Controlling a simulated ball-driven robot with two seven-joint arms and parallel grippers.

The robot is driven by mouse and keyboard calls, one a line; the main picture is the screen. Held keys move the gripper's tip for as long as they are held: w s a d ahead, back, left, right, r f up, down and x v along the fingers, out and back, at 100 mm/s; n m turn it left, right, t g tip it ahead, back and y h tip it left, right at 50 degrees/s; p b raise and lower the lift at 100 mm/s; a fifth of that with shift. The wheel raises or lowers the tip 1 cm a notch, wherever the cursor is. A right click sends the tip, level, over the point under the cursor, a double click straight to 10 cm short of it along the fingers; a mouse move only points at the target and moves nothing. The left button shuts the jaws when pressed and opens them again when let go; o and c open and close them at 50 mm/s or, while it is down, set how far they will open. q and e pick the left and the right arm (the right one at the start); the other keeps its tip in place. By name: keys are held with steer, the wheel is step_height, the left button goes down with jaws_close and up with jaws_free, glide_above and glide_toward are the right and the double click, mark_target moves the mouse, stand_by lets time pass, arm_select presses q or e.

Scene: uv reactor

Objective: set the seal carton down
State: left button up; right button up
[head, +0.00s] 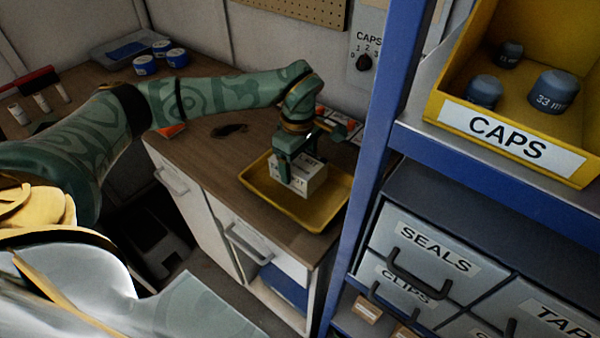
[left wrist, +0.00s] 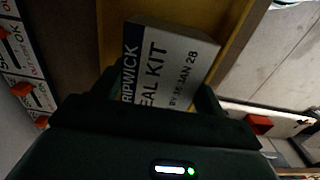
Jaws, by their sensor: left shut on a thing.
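The seal carton (head: 303,177) is a small pale box with printed lettering. It is in my left gripper (head: 294,168), over the yellow tray (head: 258,184) on the wooden counter. In the left wrist view the carton (left wrist: 166,66) shows its "SEAL KIT" label between the dark fingers of the left gripper (left wrist: 158,95), which is shut on it. The yellow tray (left wrist: 243,40) shows around the carton there. I cannot tell whether the carton's underside touches the tray floor. My right gripper is not in view.
A blue shelf post (head: 374,150) stands close to the right of the tray. A yellow caps bin (head: 455,113) and a seals drawer (head: 430,252) are further right. A dark small item (head: 229,130) lies on the counter behind the tray. Blue-lidded tubs (head: 177,57) stand at the back left.

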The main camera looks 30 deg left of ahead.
mark_target(299, 159)
arm_select(q)
step_height(299, 159, down, 4)
steer(key=shift+r+b, duration=0.2)
steer(key=shift+b, duration=0.1)
steer(key=shift+r, duration=0.1)
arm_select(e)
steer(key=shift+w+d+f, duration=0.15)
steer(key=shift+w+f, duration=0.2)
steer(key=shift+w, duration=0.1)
arm_select(q)
steer(key=o, duration=1.1)
steer(key=shift+o, duration=0.2)
step_height(299, 159, up, 11)
steer(key=shift+p, duration=1.2)
steer(key=shift+r, duration=0.5)
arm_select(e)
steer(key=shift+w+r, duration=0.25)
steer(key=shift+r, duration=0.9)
